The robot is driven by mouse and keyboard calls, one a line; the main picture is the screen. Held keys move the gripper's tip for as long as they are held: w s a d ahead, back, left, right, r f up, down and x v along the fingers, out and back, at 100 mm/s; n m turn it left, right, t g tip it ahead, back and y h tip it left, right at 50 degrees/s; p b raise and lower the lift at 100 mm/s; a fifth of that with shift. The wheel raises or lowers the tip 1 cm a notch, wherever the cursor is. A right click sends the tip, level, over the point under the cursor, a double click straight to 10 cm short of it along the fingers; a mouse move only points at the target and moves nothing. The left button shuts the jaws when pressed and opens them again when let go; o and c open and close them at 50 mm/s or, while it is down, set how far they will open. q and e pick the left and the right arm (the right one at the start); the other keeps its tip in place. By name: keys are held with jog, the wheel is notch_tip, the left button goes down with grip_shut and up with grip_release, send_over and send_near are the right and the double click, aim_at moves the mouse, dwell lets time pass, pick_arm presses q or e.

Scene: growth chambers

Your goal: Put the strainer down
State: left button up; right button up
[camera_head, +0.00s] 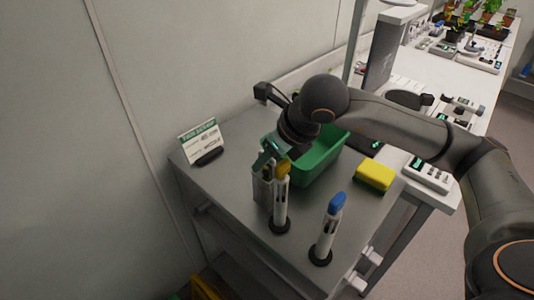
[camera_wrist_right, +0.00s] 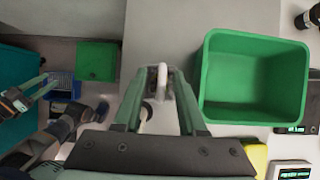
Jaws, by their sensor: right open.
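My right gripper (camera_head: 268,160) is over the grey side table, at the left of the green bin. It also shows in the right wrist view (camera_wrist_right: 160,80), with its two green fingers open and apart. A grey upright object, probably the strainer (camera_head: 262,190), stands just below the fingers in the head view, partly hidden by a yellow-capped tube. In the wrist view a pale, greyish piece (camera_wrist_right: 161,92) lies between the fingers; I cannot tell whether they touch it. My left gripper (camera_wrist_right: 36,90) shows small at the left of the wrist view; its opening is unclear.
The green bin (camera_head: 322,164) is close beside the right gripper. Yellow-capped (camera_head: 281,200) and blue-capped (camera_head: 327,230) tubes stand on black bases near the front edge. Some grey tabletop is bare.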

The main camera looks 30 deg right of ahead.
jog(key=v, duration=1.2)
jog(key=shift+r, duration=0.4)
